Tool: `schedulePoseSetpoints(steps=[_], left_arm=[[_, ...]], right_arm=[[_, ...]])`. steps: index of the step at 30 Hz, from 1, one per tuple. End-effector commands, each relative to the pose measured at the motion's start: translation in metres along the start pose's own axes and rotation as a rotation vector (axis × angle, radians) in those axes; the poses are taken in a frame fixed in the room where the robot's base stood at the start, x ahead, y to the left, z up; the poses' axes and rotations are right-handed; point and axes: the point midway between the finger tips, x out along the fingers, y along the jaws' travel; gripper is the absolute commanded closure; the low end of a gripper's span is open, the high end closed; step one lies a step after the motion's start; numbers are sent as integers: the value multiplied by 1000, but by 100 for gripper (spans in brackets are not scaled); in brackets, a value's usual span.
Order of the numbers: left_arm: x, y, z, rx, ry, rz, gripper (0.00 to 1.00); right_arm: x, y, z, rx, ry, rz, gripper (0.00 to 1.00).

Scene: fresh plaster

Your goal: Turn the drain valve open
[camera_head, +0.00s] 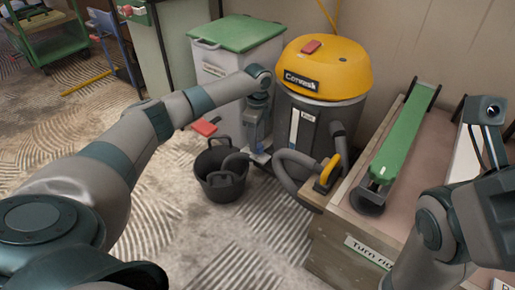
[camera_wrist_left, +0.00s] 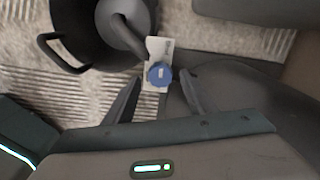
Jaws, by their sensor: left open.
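The drain valve is a round blue knob (camera_wrist_left: 158,74) on a pale plate (camera_wrist_left: 155,48) in the left wrist view. It sits low by the yellow-topped grey drum (camera_head: 322,80), where my gripper mostly hides it in the head view. My left gripper (camera_head: 259,146) points down there from above. In the left wrist view its two fingers (camera_wrist_left: 160,82) are apart, one on each side of the knob, with visible gaps. Whether the fingertips reach down to the knob's height is unclear. My right arm shows at the lower right; its fingertips are not visible.
A black bucket (camera_head: 212,187) with a grey hose end in it stands left of the valve. A thick grey hose (camera_head: 286,182) curves in front of the drum. A wooden bench (camera_head: 340,232) with a green rail (camera_head: 403,135) is at right. A green-lidded bin (camera_head: 237,32) stands behind.

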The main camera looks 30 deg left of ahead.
Motion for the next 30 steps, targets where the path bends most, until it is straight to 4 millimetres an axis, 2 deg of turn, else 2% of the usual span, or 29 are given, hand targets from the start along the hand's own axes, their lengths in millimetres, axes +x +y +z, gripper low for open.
schedulePoseSetpoints(steps=[1, 6, 18, 23, 24, 30], left_arm=[[10, 0, 0, 0, 0, 0, 50], [22, 0, 0, 0, 0, 0, 50], [24, 0, 0, 0, 0, 0, 50], [24, 0, 0, 0, 0, 0, 88], [24, 0, 0, 0, 0, 0, 91], [23, 0, 0, -2, 0, 1, 91]], right_arm=[[-5, -1, -2, 0, 0, -2, 69], [-7, -2, -3, 1, -3, -5, 69], [-6, -1, -2, 2, -3, -6, 69], [-6, -1, -2, 2, -3, -6, 69], [-6, -1, -2, 2, -3, -6, 69], [-5, -1, -2, 2, -2, -6, 69]])
